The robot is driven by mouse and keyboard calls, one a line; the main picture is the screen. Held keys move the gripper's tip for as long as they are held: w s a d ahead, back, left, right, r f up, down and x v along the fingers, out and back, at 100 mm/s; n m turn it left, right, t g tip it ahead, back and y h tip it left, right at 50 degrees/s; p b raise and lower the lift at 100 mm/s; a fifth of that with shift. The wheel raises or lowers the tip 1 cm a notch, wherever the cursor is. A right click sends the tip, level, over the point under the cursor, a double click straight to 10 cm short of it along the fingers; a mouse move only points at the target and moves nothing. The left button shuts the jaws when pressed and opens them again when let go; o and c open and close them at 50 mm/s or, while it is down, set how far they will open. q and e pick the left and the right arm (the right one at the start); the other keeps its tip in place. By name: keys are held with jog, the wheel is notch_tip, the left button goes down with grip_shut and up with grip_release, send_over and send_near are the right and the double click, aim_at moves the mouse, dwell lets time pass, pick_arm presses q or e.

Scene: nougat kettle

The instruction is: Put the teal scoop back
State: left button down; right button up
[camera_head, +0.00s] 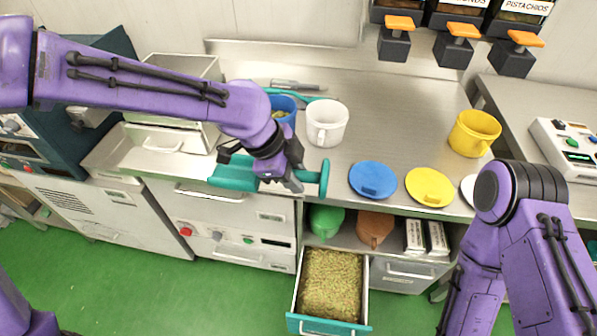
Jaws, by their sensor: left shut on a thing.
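My left gripper (292,182) is shut on the teal scoop by its handle. The teal scoop (232,174) is held roughly level in front of the counter edge, its broad bowl to the left of the gripper and its handle end to the right. Part of its handle is hidden by the gripper. Below, a drawer with a teal front (328,326) is pulled open, filled with greenish-brown granules (332,284). The scoop is above and apart from it. My right arm is at the right; its gripper is not in view.
On the steel counter (390,110) stand a blue container (284,108), a white jug (327,123) and a yellow jug (474,132). Blue (373,179) and yellow (430,187) lids lie near its front edge. Green (326,221) and brown (375,229) jugs sit on the shelf below.

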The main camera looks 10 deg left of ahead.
pick_arm(q)
jog(key=w+a+f+p, duration=0.1)
jog(key=w+f, duration=0.2)
jog(key=w, duration=0.1)
jog(key=w+a+f+p, duration=0.1)
jog(key=w+a+f, duration=0.1)
jog(key=w+f, duration=0.1)
jog(key=w+a+f+p, duration=0.1)
jog(key=w+f+p, duration=0.1)
jog(key=w, duration=0.3)
jog(key=shift+w+a+f, duration=0.25)
jog(key=shift+w+f, duration=0.15)
jog(key=shift+f, duration=0.25)
jog(key=f, duration=0.1)
jog(key=f+p, duration=0.1)
jog(key=f, duration=0.1)
jog(key=shift+w+f, duration=0.2)
jog(key=shift+f, duration=0.35)
jog(key=c, duration=0.8)
grip_release()
jog(key=shift+r, duration=0.15)
jog(key=shift+a+r, duration=0.2)
jog(key=shift+r, duration=0.1)
jog(key=b+v, duration=0.2)
jog(key=v, duration=0.9)
jog(key=shift+r, duration=0.2)
